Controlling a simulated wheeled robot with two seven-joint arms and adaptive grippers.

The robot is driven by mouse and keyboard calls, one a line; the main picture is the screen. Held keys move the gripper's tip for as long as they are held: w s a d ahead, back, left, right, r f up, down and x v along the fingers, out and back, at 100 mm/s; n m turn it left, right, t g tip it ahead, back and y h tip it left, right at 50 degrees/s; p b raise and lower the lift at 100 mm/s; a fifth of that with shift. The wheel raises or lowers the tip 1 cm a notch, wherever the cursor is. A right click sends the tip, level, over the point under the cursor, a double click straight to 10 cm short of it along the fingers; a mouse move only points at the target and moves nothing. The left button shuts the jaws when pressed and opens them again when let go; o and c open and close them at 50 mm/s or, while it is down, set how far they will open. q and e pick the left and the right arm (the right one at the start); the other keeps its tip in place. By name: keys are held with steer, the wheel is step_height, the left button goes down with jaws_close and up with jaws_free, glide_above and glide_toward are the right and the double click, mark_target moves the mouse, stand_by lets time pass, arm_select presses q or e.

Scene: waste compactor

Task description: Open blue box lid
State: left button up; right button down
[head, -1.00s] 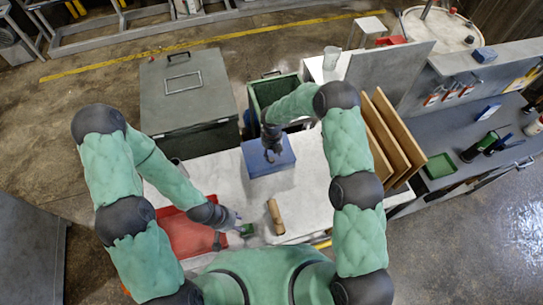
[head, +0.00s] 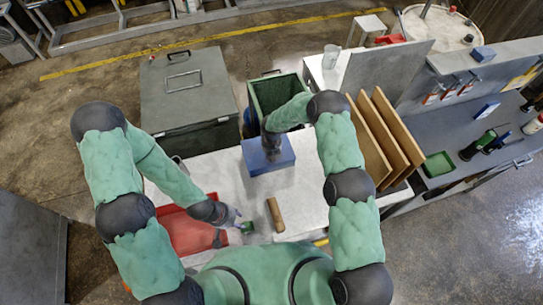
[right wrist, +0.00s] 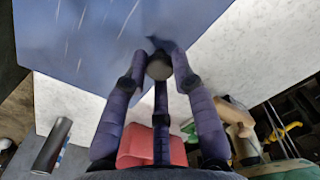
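The blue box (head: 284,158) sits on the white table beyond the middle, with its flat top facing up. Its blue top also fills the upper left of the right wrist view (right wrist: 90,45). My right gripper (head: 272,153) is over the box and points down at its top. In the right wrist view its three fingers (right wrist: 160,60) converge near the box edge, around a grey round shape, with a small dark patch just past the tips. I cannot tell whether they grip anything. My left gripper (head: 236,218) is low over the table, beside a small green object (head: 247,228); its fingers are too small to read.
A red tray (head: 190,235) lies under my left forearm. A brown cylinder (head: 275,214) lies on the table (head: 305,200). A green bin (head: 277,95) and a grey lidded container (head: 185,95) stand behind. Brown boards (head: 385,140) stand right of my right arm.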

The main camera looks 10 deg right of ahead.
steer(key=shift+w+r, duration=0.1)
steer(key=shift+w+r+b, duration=0.25)
steer(key=shift+r+b, duration=0.15)
steer(key=w+a+r+b, duration=0.1)
steer(key=w+r+b, duration=0.3)
steer(key=r+b, duration=0.1)
steer(key=shift+w+r, duration=0.3)
steer(key=shift+r, duration=0.5)
steer(key=shift+s, duration=0.1)
